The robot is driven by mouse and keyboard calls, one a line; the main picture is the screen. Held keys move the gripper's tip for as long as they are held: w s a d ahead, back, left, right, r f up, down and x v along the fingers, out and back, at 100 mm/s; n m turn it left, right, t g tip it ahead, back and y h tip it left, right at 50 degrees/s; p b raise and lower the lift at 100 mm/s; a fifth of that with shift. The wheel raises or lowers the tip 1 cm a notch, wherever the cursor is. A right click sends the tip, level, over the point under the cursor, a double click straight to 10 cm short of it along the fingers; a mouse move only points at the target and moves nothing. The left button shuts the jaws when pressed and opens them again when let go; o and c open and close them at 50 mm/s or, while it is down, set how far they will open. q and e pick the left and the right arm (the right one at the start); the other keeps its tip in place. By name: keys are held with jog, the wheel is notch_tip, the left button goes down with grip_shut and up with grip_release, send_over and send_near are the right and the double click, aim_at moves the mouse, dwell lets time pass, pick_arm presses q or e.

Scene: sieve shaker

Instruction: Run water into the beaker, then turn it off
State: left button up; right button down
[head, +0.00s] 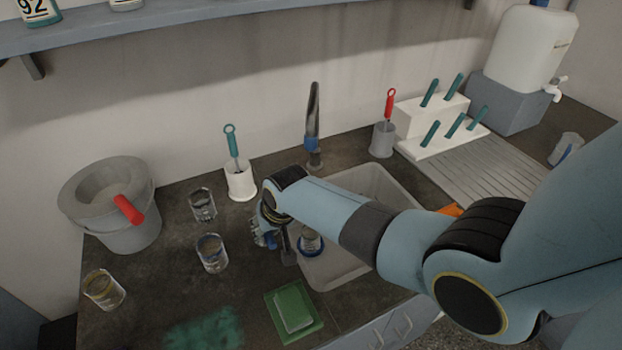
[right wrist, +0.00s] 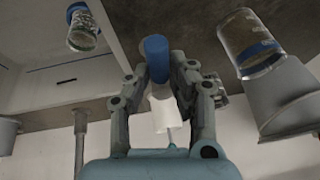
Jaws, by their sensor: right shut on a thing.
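My right gripper (head: 272,232) is beside the sink's left edge, and its fingers also show in the right wrist view (right wrist: 160,75). It is shut on a blue rounded piece (right wrist: 156,57); the rest of that piece is partly hidden. A glass beaker with a blue band (head: 311,242) stands in the sink (head: 385,185), just right of my gripper. That beaker also shows in the right wrist view (right wrist: 82,30). The tap (head: 313,125), grey with a blue collar, rises behind the sink. I cannot make out any running water. My left gripper is not in view.
Several beakers, one with a blue band (head: 211,254), stand left of my gripper. A white brush holder (head: 240,183) and a grey bucket (head: 112,232) are farther back. My right arm covers part of the sink.

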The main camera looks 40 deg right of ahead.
jog(key=shift+a, duration=0.15)
jog(key=c, duration=1.1)
grip_release()
jog(key=shift+r, duration=0.1)
jog(key=v, duration=1.1)
jog(key=shift+s+r, duration=0.2)
jog(key=shift+r, duration=0.15)
